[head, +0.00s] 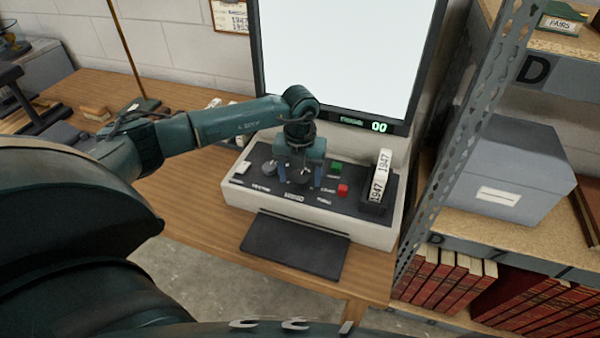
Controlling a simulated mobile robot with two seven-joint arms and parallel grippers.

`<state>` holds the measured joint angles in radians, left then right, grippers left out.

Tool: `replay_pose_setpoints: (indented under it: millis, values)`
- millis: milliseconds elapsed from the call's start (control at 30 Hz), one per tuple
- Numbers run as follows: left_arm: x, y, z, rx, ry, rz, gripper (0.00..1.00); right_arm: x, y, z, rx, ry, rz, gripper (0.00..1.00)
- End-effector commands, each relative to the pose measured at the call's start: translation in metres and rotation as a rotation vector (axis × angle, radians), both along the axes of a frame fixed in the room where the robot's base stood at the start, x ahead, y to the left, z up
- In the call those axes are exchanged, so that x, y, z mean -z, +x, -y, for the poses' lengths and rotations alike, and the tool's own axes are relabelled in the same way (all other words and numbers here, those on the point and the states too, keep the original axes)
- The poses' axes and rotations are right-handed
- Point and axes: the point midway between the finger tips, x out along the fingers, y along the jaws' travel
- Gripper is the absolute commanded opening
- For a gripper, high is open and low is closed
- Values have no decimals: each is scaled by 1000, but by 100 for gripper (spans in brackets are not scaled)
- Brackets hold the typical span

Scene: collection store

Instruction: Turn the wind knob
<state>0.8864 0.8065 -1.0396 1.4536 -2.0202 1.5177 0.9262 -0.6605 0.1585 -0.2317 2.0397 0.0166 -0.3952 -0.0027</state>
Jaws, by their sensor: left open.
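A reader machine (375,233) with a pale case and dark control panel stands on the wooden desk. Two round grey knobs show on its panel: a left knob (269,168) and a right knob (300,177). The labels are too small to read surely, so I cannot tell which is the wind knob. My left gripper (300,174) points down over the panel, open, its blue fingers on either side of the right knob. I cannot tell if they touch it. My right gripper is out of view.
A lit screen (345,50) rises behind, with a display reading 00 (379,127). A metal shelf post (470,135) stands close right.

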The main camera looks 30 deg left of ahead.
Motion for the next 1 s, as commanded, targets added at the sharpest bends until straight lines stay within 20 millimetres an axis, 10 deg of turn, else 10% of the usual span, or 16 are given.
replay_pose_setpoints:
  millis: [567,1000]
  values:
    - [0,0,0,0,0,0,21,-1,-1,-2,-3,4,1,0]
    - [1,0,-1,101,1,1,20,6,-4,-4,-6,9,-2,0]
